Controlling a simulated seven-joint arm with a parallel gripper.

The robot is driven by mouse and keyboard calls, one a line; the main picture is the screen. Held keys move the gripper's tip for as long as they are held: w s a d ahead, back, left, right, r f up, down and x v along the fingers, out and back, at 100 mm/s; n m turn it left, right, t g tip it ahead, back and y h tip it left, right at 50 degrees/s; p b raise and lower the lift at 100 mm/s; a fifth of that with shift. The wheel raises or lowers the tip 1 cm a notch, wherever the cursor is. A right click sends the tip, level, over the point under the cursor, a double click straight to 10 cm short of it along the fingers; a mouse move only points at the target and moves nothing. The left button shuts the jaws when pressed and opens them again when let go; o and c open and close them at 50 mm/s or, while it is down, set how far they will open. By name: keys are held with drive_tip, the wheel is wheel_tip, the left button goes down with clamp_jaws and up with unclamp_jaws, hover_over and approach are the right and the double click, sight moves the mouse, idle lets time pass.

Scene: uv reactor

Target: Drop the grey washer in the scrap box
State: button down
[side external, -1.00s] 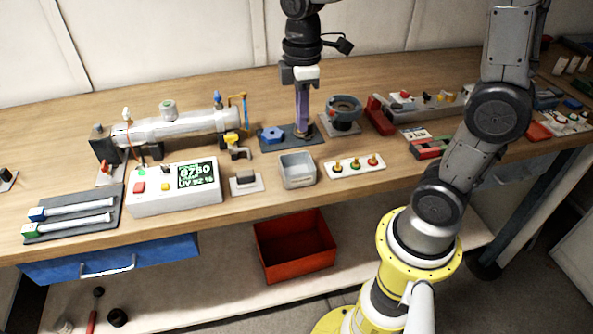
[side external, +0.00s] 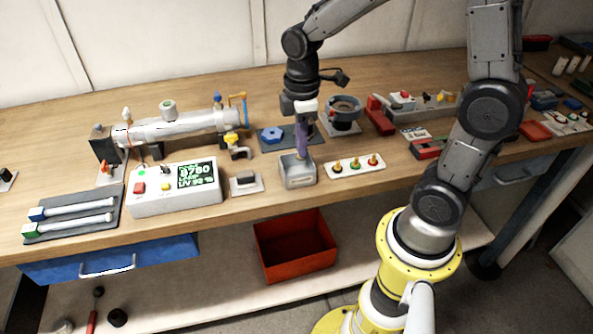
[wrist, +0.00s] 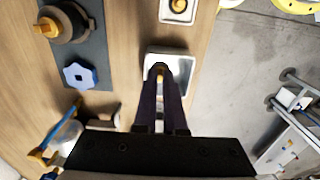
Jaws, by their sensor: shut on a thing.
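The grey open-topped scrap box (side external: 299,182) stands near the front edge of the bench; it also shows in the wrist view (wrist: 172,50). My gripper (side external: 302,156) points down over the box, its purple fingertips at or just inside the opening. In the wrist view the fingertips (wrist: 160,72) are close together over the box interior. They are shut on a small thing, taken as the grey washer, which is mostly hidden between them. I cannot make out its shape.
A dark mat with a blue knob-shaped part (side external: 272,135) lies behind the box. A plate with coloured buttons (side external: 355,165) is close on its right, and a small plate with a dark block (side external: 246,181) on its left. A red bin (side external: 295,247) stands on the lower shelf.

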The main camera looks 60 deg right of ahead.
drive_tip(key=c, duration=0.9)
unclamp_jaws()
drive_tip(key=shift+r, duration=0.1)
wheel_tip(320, 180, up, 14)
drive_tip(key=shift+f, duration=0.15)
